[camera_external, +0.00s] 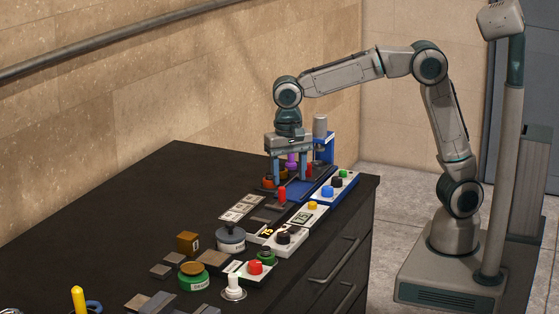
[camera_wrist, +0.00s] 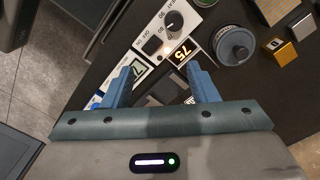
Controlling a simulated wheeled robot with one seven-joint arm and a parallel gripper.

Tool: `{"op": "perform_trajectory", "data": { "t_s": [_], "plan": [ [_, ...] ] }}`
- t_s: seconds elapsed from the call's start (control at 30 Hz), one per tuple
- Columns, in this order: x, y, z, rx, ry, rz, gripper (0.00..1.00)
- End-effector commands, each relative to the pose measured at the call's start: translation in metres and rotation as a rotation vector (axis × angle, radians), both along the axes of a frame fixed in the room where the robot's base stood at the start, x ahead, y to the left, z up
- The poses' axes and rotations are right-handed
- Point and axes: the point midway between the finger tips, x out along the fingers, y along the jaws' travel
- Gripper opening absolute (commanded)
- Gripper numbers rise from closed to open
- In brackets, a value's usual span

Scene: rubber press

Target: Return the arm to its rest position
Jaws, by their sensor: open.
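My gripper (camera_external: 289,172) hangs down from my outstretched arm over the far right part of the black table (camera_external: 150,213). In the wrist view my gripper (camera_wrist: 158,85) shows two blue fingers spread apart with nothing between them. Below and beyond the fingers are a white control box with a dark knob (camera_wrist: 173,22) and a small display reading 75 (camera_wrist: 181,53). In the external view the fingers are close to a blue press (camera_external: 323,150) and small coloured items, partly hidden behind them.
White control boxes with a blue knob (camera_external: 327,191), a yellow button (camera_external: 312,205) and a red button (camera_external: 255,267) line the right table edge. A grey round container (camera_external: 231,241), a green-based jar (camera_external: 193,274) and a brown cube (camera_external: 188,242) stand nearer.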

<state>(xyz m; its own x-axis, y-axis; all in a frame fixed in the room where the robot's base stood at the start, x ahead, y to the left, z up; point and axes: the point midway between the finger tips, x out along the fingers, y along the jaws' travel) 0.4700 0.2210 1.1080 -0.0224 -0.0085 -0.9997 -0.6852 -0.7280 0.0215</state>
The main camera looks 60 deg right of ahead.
Motion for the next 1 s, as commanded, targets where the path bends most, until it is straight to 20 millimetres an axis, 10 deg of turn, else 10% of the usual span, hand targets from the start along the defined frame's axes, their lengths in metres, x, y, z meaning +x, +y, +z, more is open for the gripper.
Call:
{"op": "perform_trajectory", "data": {
  "t_s": [0.5,1.0],
  "plan": [
    [-0.117,-0.177,0.002,0.016,-0.201,0.513,0.53],
    [-0.180,-0.218,-0.029,-0.084,-0.268,0.756,0.53]
  ]
}}
